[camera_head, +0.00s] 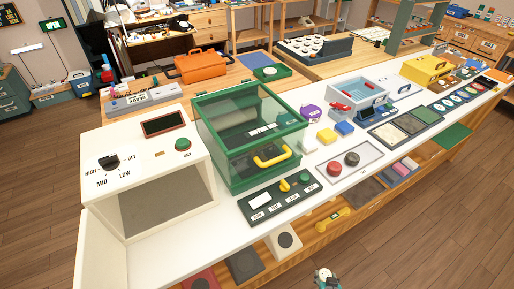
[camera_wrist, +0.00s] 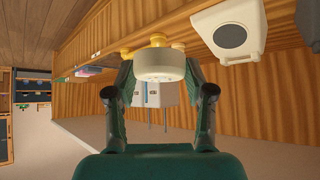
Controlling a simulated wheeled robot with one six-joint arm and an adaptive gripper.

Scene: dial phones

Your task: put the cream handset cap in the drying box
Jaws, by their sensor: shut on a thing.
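The cream handset cap (camera_wrist: 159,66) is a short round disc in the wrist view. My gripper (camera_wrist: 160,80) is shut on its sides with two dark green fingers. In the head view my gripper (camera_head: 326,277) is at the bottom edge, in front of the bench; the cap is too small to tell there. A cream box (camera_head: 188,148) with a HIGH, MID, LOW, OFF dial stands at the bench's left end, its front open onto a grey empty-looking inside. A green box (camera_head: 222,170) with a clear lid and yellow handle stands beside it. Neither is legibly labelled as the drying box.
A yellow handset (camera_head: 331,220) and a cream square part with a dark disc (camera_head: 284,242) lie on the bench's lower shelf. A control panel (camera_head: 280,199) sits before the green box. Floor at lower right is clear.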

